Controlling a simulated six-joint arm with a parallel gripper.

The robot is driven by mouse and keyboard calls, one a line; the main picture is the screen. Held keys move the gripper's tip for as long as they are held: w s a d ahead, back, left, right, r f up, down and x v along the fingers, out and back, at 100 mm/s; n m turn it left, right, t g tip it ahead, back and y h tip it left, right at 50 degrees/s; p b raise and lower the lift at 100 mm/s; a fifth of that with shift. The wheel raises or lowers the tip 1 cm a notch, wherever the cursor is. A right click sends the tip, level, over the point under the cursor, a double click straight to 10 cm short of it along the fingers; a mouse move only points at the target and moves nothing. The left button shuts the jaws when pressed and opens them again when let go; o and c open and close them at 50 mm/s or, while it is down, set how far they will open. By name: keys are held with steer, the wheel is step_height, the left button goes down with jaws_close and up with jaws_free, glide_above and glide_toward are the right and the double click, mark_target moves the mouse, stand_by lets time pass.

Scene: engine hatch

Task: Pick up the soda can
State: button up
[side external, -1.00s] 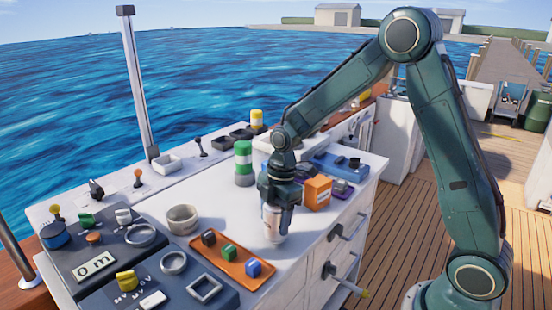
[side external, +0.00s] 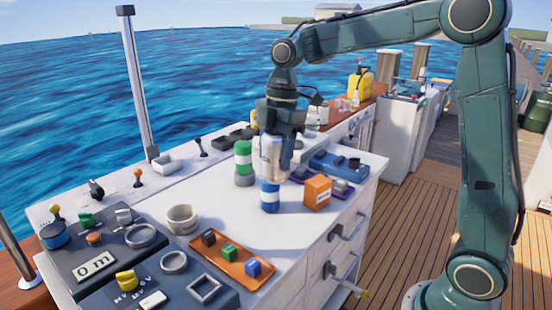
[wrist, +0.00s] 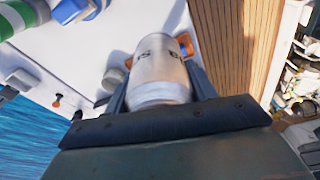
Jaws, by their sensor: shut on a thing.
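The soda can (side external: 271,156) is pale silver with dark lettering and stands roughly upright between the fingers of my gripper (side external: 278,164). My gripper is shut on it and holds it above the white counter (side external: 225,205). In the wrist view the can (wrist: 158,70) fills the middle, with a finger of my gripper (wrist: 160,82) on each side. The fingers partly cover the can in the side view.
A blue-and-white cylinder (side external: 269,196) stands just below the can in the picture. An orange tray (side external: 206,262) with coloured blocks lies in front. Several drawer handles stick out at the counter's right.

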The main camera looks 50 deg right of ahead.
steer(key=shift+r, duration=0.7)
steer(key=shift+f, duration=0.1)
